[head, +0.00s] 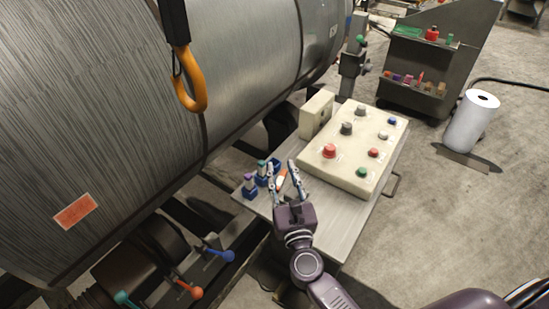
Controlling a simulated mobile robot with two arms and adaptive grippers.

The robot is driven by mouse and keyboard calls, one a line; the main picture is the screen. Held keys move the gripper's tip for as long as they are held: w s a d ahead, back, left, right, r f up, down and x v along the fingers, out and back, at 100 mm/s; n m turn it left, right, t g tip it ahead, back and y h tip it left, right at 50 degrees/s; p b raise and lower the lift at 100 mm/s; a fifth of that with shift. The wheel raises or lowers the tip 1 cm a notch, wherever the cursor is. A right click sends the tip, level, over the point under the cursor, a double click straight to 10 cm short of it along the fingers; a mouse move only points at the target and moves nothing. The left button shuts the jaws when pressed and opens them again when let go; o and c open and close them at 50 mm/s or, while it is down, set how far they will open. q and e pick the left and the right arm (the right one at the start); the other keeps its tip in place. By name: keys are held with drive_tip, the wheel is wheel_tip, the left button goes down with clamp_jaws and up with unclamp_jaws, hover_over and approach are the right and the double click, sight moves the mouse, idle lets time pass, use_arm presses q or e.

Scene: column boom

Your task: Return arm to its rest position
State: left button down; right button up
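My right arm (306,265) reaches up from the bottom of the head view over a small metal table (345,215). My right gripper (281,168) is at its end, with its two fingers spread apart, over the left part of the table. A small orange and white item (281,180) shows between the fingers; the fingers do not look closed on it. Small blue holders (250,189) with coloured tops stand just left of the fingers. My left gripper is out of view.
A cream control box (345,172) with coloured knobs stands right of the gripper. A large metal cylinder (120,100) fills the left, with an orange hook (195,92) hanging before it. Coloured levers (195,293) are lower left.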

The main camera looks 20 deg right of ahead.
drive_tip(key=s+a+r+n+g+y, duration=0.1)
drive_tip(key=s+a+n+y, duration=0.2)
drive_tip(key=a+n+y, duration=0.45)
drive_tip(key=s+a+r+n+g+y, duration=0.1)
drive_tip(key=s+a+n+y, duration=0.2)
drive_tip(key=n, duration=0.7)
drive_tip(key=s+a+f+n+g, duration=0.4)
drive_tip(key=s+f+n+g, duration=0.25)
drive_tip(key=n, duration=0.55)
drive_tip(key=s+d+f+n+g+h, duration=0.3)
drive_tip(key=s+d+f+n+h, duration=0.15)
drive_tip(key=s+d, duration=0.35)
drive_tip(key=s+d+f+n+g+h, duration=0.3)
drive_tip(key=s+d+f+n+g, duration=0.15)
drive_tip(key=s+d, duration=0.45)
wheel_tip(320, 180, down, 28)
drive_tip(key=s+n, duration=0.1)
drive_tip(key=s, duration=0.2)
drive_tip(key=s+d+f+g, duration=0.1)
drive_tip(key=s+d+f, duration=0.1)
drive_tip(key=s+f, duration=1.2)
drive_tip(key=shift+s+d+f+g+h, duration=0.3)
drive_tip(key=shift+s+g, duration=0.1)
drive_tip(key=shift+s, duration=0.6)
